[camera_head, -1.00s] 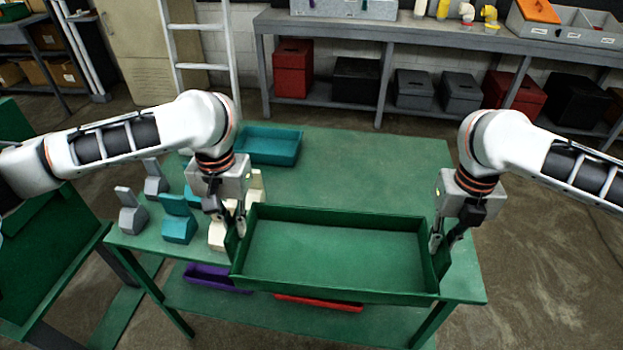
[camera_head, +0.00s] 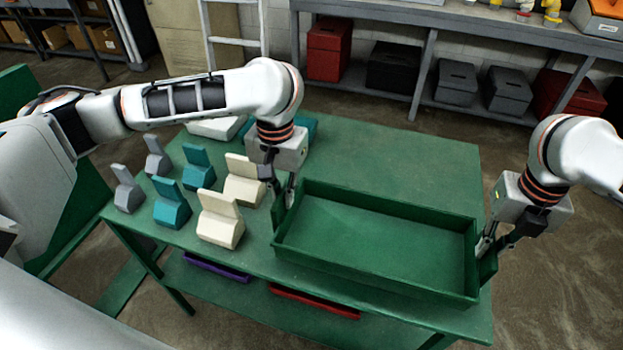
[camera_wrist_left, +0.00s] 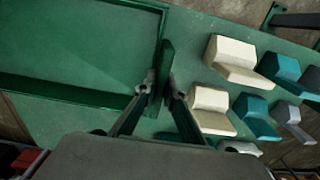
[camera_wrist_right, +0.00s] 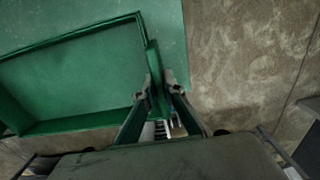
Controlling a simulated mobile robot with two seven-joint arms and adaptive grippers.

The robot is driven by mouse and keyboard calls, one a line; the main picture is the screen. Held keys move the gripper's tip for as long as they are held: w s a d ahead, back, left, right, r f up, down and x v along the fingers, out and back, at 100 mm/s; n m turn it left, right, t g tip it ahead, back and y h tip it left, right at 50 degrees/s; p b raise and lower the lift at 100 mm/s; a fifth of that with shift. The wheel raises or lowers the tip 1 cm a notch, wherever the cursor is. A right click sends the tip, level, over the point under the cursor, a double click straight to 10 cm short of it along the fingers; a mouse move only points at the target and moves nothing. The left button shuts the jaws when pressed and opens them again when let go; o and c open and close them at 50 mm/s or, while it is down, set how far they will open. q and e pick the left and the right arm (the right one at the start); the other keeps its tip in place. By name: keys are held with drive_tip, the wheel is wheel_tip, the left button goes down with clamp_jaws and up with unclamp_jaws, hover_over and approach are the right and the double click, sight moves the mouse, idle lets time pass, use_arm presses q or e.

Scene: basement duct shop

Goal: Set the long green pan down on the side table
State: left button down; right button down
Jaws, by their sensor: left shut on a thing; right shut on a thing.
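The long green pan (camera_head: 375,240) is a shallow, open, empty tray over the front right part of a green table (camera_head: 410,160). I cannot tell whether its bottom touches the top. My left gripper (camera_head: 283,203) is shut on the upright tab at the pan's left end; the tab also shows between the fingers in the left wrist view (camera_wrist_left: 166,70). My right gripper (camera_head: 487,252) is shut on the tab at the right end, seen in the right wrist view (camera_wrist_right: 155,75). The frames do not label which table is the side table.
Cream blocks (camera_head: 220,218), teal blocks (camera_head: 170,205) and grey blocks (camera_head: 126,190) stand left of the pan. A teal tray shows partly behind my left arm. The table's back right is clear. Another green surface (camera_head: 85,205) stands at far left. A grey workbench (camera_head: 450,25) stands behind.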

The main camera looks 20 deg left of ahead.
sight(285, 212)
use_arm(q)
drive_tip(key=shift+w+f, duration=0.25)
drive_tip(key=shift+f, duration=0.15)
use_arm(e)
drive_tip(key=shift+w+d+f, duration=0.25)
drive_tip(key=shift+d+f, duration=0.1)
drive_tip(key=shift+f, duration=0.05)
use_arm(q)
drive_tip(key=shift+a, duration=0.1)
drive_tip(key=shift+s+r, duration=0.1)
use_arm(e)
drive_tip(key=shift+s+r, duration=0.1)
